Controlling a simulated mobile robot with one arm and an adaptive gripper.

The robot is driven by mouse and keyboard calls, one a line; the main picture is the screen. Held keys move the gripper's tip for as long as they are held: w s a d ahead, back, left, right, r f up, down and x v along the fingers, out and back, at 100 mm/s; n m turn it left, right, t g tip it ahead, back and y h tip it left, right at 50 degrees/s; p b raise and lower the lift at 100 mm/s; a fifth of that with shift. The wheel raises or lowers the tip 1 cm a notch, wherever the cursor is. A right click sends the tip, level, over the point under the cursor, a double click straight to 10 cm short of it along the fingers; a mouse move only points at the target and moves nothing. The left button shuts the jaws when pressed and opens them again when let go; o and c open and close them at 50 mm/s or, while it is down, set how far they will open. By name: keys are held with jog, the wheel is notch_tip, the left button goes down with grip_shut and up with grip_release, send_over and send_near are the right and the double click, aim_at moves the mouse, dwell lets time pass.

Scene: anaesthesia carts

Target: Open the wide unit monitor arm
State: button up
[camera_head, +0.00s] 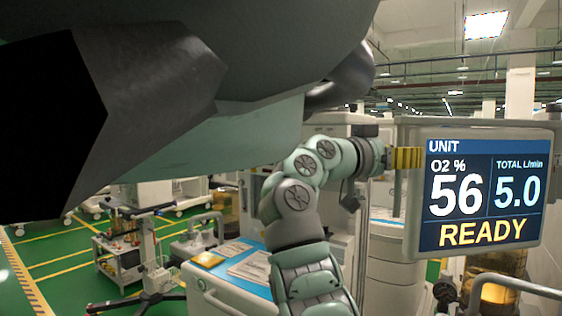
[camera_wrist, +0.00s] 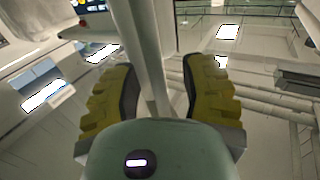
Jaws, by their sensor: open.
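The unit monitor (camera_head: 487,190) is a pale-framed screen at the right of the head view. It reads O2 56 %, 5.0 L/min and READY. My gripper (camera_head: 407,158) is at the monitor's left edge, its yellow fingers pointing toward it. In the wrist view my gripper (camera_wrist: 158,75) has its two ridged yellow fingers spread apart. A pale upright bar (camera_wrist: 148,50), probably the monitor's side edge, runs between them with gaps visible on both sides. The monitor's mount and pivot are hidden in the head view.
A cart with a blue top (camera_head: 255,267) bearing papers stands left of my arm. A pale rail (camera_head: 520,287) and an amber canister (camera_head: 497,268) are below the monitor. Green floor (camera_head: 60,262) is open at the far left. The head view's upper left is blocked.

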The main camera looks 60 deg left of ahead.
jog(key=s+a, duration=0.2)
jog(key=s, duration=1)
jog(key=shift+a, duration=0.1)
dwell(0.4)
